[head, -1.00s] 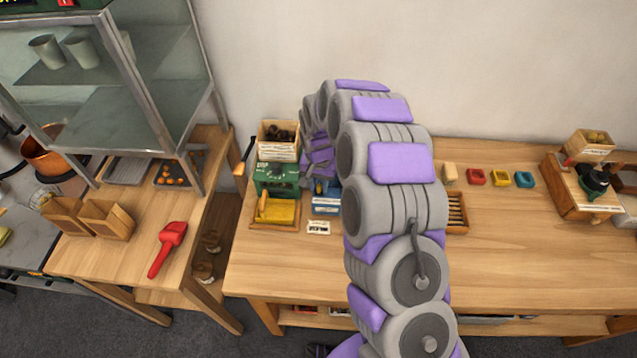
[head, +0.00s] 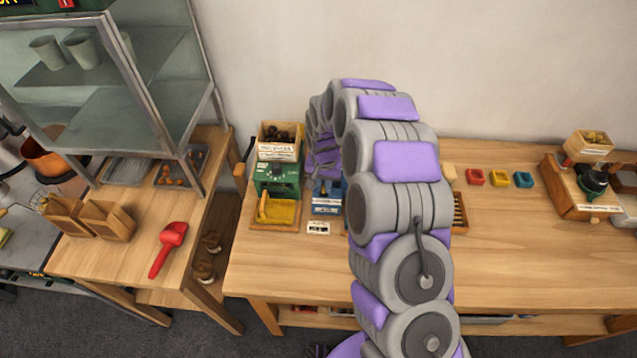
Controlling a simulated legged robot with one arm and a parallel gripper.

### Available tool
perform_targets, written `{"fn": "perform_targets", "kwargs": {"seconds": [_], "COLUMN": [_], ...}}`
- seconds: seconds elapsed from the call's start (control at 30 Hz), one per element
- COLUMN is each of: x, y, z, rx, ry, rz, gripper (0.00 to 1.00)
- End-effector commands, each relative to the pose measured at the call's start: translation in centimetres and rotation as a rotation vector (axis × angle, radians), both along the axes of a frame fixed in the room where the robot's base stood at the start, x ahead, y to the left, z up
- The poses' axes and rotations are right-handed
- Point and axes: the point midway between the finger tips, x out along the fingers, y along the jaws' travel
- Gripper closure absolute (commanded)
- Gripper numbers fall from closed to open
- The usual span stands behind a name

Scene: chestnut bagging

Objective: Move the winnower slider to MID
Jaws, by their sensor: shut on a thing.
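The small blue machine (head: 327,203), which I take to be the winnower, stands on the long wooden table, just right of a green machine (head: 277,183). My gripper (head: 325,181) is at the top of the blue machine, shut on what appears to be its slider. The slider and the fingertips are too small and too covered by my arm to make out clearly. The slider's setting and any marks for it cannot be read. A small white label card (head: 318,228) lies in front of the blue machine.
A wooden box of dark chestnuts (head: 281,134) tops the green machine, with a yellow tray (head: 277,213) before it. Right of my arm are red (head: 475,177), yellow and blue small pieces and a wooden grinder-like stand (head: 572,195). The table's front is clear.

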Motion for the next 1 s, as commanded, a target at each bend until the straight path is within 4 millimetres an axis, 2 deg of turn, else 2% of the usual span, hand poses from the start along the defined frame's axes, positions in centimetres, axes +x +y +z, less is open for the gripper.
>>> {"fn": "perform_targets", "kwargs": {"seconds": [0.1,0.33,0.37,0.6,0.87,1.0], "x": [-0.1,-0.1,-0.1,-0.1,0.0,0.0], "y": [-1.0,-0.9,-0.9,-0.9,-0.9,-0.8], "z": [0.0,0.0,0.0,0.0,0.1,1.2], "rx": [-0.001,0.0,0.0,0.0,0.0,0.001], "ry": [0.002,0.002,0.002,0.001,0.001,-0.001], "rz": [-0.001,-0.001,-0.001,-0.001,-0.001,-0.002], "gripper": [1.0,1.0,0.81,0.58,0.58,0.58]}}
